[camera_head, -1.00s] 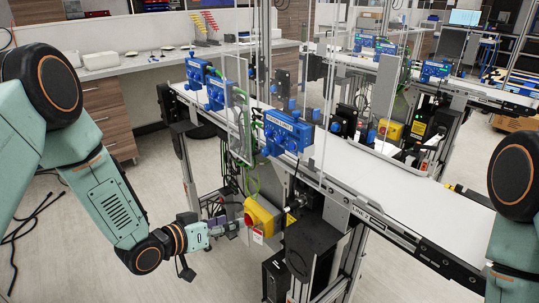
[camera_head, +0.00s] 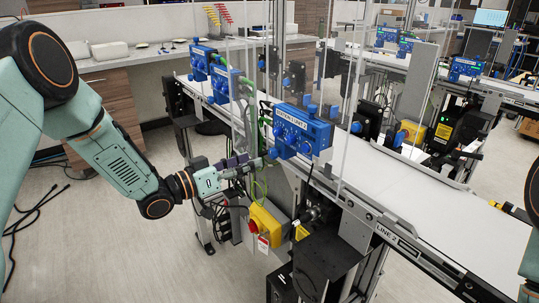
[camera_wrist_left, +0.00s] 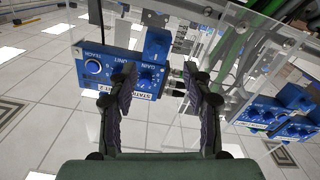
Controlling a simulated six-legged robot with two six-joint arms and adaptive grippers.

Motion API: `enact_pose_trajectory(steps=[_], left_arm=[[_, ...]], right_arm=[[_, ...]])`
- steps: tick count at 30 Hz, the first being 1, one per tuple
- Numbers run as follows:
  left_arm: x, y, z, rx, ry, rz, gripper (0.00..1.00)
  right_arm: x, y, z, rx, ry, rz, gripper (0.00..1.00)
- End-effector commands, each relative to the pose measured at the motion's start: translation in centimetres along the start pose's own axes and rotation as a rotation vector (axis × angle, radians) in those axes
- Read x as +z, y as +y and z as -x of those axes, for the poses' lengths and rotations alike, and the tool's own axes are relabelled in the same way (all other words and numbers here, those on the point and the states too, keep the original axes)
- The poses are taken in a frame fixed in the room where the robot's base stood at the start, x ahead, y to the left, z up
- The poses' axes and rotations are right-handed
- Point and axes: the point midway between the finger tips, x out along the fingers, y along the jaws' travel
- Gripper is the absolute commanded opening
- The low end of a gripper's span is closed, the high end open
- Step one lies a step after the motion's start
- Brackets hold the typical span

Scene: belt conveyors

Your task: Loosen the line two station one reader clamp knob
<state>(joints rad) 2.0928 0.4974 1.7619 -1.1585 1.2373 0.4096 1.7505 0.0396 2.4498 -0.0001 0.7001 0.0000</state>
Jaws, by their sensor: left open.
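A blue reader box (camera_head: 303,130) with a printed label and several knobs is mounted at the side of the line 2 belt. A small blue knob (camera_head: 273,153) sits at its lower left; I cannot tell if it is the clamp knob. My left gripper (camera_head: 248,166) is just left of this box, with its fingers pointing at it. In the left wrist view the gripper (camera_wrist_left: 163,85) is open, with nothing seen between its fingers. A blue box (camera_wrist_left: 115,72) with dials is beyond the left finger, which hides part of it. My right gripper is out of view.
Two more blue boxes (camera_head: 203,60) (camera_head: 226,84) stand farther back along the belt (camera_head: 400,190). A yellow switch box (camera_head: 268,225) with a red knob hangs below my left gripper. Clear panels (camera_head: 355,130) rise beside the belt. Green cables run near the fingers.

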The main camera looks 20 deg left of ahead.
Motion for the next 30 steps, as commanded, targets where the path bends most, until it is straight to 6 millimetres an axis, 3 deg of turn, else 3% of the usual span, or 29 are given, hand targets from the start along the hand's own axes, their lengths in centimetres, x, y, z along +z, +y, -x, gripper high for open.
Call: enact_pose_trajectory(steps=[9, 15, 24, 30], left_arm=[[0.1, 0.2, -4.6, 0.004, -0.003, -0.002, 0.50], [0.1, 0.1, -6.4, 0.004, -0.002, -0.001, 0.50], [0.0, -0.1, -6.9, 0.002, -0.001, 0.001, 0.50], [0.0, -0.1, -6.9, 0.002, -0.001, 0.001, 0.34]], right_arm=[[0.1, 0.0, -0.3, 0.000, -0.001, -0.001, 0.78], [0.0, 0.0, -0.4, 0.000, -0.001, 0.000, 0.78], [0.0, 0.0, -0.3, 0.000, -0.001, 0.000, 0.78], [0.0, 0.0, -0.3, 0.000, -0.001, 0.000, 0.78]])
